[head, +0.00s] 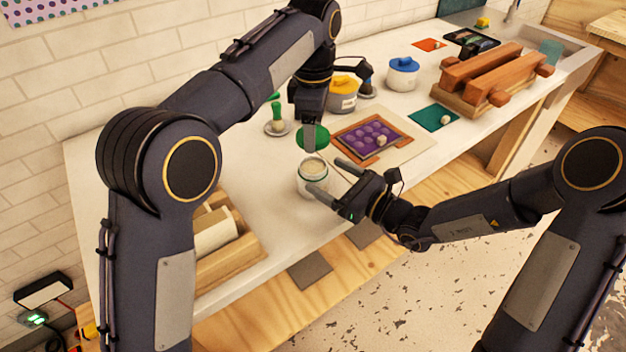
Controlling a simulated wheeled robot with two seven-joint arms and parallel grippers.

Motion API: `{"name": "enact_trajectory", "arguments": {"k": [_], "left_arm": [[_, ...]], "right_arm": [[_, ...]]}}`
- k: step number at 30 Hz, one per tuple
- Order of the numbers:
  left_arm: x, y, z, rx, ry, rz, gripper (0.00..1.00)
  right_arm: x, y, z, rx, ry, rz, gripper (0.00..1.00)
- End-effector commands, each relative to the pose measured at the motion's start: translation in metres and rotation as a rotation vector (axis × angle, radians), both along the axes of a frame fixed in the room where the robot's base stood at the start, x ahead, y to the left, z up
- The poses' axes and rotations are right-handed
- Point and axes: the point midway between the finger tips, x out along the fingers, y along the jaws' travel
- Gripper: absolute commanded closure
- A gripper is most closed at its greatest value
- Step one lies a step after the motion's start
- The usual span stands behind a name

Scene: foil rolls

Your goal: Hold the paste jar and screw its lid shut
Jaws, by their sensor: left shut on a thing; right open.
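The paste jar (311,180) stands upright on the white counter, a clear jar with pale paste and its mouth uncovered. The green lid (323,140) is just above and behind it in the picture, apart from the jar. My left gripper (309,142) points down and is shut on the lid; the finger hides part of it. My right gripper (330,177) is open at the jar's right side. One fingertip is near the far side of the rim and the other overlaps the jar's front. I cannot tell whether they touch the glass.
A wooden tray with a pale roll (213,231) is at the near left. A green-handled stamp (277,119) stands on a dish behind the lid. A purple mould on a board (368,140) lies to the right. Yellow-lidded (343,95) and blue-lidded pots (403,75) stand farther back.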

Motion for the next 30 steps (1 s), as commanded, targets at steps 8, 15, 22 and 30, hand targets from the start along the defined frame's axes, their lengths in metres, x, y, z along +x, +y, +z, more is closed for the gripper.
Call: {"name": "enact_trajectory", "arguments": {"k": [8, 15, 22, 30], "left_arm": [[0.0, 0.0, 0.0, 0.0, 0.0, 0.0, 0.6], [0.0, 0.0, 0.0, 0.0, 0.0, 0.0, 0.6], [0.0, 0.0, 0.0, 0.0, 0.0, 0.0, 0.6], [0.0, 0.0, 0.0, 0.0, 0.0, 0.0, 0.6]], "right_arm": [[0.025, 0.031, 0.0, -0.001, -0.001, 0.0, 0.19], [0.031, 0.038, 0.0, 0.0, 0.0, 0.0, 0.19], [0.031, 0.038, 0.0, 0.0, 0.0, -0.001, 0.22], [0.031, 0.037, 0.0, -0.001, -0.001, -0.001, 0.57]]}}
